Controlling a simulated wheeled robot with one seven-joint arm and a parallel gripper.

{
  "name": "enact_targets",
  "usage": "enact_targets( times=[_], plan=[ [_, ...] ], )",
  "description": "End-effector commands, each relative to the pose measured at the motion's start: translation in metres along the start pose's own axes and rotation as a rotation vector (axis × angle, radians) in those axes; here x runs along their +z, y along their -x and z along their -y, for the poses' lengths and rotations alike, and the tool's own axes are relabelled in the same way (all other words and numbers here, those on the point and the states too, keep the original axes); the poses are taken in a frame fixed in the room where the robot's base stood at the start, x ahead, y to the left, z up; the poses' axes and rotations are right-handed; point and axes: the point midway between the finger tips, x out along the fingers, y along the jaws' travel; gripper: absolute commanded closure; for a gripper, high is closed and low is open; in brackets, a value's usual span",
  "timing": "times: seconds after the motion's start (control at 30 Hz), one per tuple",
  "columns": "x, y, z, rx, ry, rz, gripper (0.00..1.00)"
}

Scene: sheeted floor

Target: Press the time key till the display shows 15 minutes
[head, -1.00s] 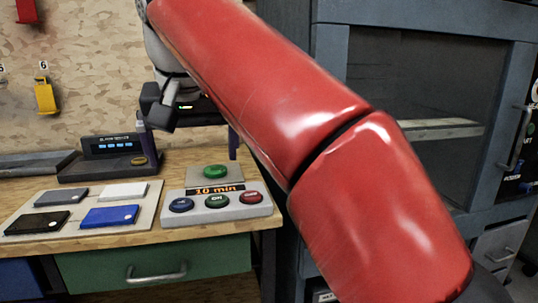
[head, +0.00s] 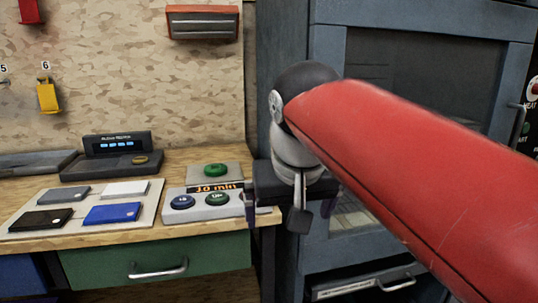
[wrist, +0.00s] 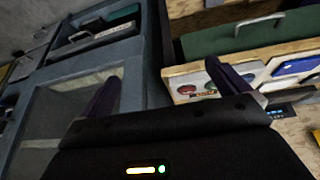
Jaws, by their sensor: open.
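The grey control box (head: 208,212) sits at the right end of the wooden bench in the head view. Its display (head: 214,188) reads 10 min in orange. A blue key (head: 183,202) and a green key (head: 217,198) show on its front; I cannot read the blue key's label. The red key at its right end is hidden behind my gripper (head: 285,212). My gripper is open and empty, right of the box and apart from the blue key. In the wrist view the box (wrist: 196,97) shows partly behind one finger of my gripper (wrist: 168,86).
A larger green button (head: 215,170) stands on a plate behind the box. Left of it lie a board with several coloured pads (head: 145,222) and a dark device with a blue display (head: 115,146). A grey cabinet (head: 330,50) rises right of the bench.

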Motion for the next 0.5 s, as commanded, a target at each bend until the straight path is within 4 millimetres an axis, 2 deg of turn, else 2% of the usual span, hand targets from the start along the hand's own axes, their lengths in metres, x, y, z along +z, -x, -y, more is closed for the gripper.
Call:
enact_targets(
  times=[0.03,0.2,0.3,0.4,0.5],
  plan=[
    [0.023,-0.011,-0.02,0.01,-0.025,-0.002,0.0],
    [0.099,-0.057,-0.065,0.025,-0.083,-0.02,0.0],
    [0.14,-0.083,-0.08,0.031,-0.116,-0.031,0.0],
    [0.172,-0.103,-0.089,0.036,-0.143,-0.041,0.0],
    [0.192,-0.116,-0.093,0.039,-0.157,-0.046,0.0]
  ],
)
